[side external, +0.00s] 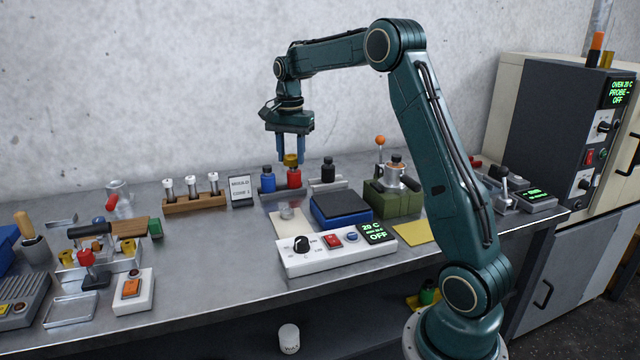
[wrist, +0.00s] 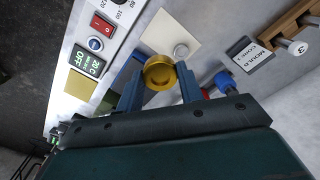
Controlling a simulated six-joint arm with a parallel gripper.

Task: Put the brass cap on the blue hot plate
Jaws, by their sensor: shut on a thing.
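My gripper (side external: 290,160) points down, its two blue fingers shut on the brass cap (side external: 291,159). In the wrist view the round, gold-coloured cap (wrist: 160,72) sits between the fingertips. In the side view the cap shows right above the red bottle (side external: 294,178); I cannot tell whether they touch. The blue hot plate (side external: 341,219), a blue block with a dark flat top, stands on the bench to the right of the gripper and nearer the camera. Its top is bare.
A blue bottle (side external: 267,178) and a black-capped bottle (side external: 328,172) flank the red one. A white control box (side external: 336,254) lies in front of the hot plate. A green block with a metal pot (side external: 395,178) stands right of it. A pale pad (side external: 290,226) lies left.

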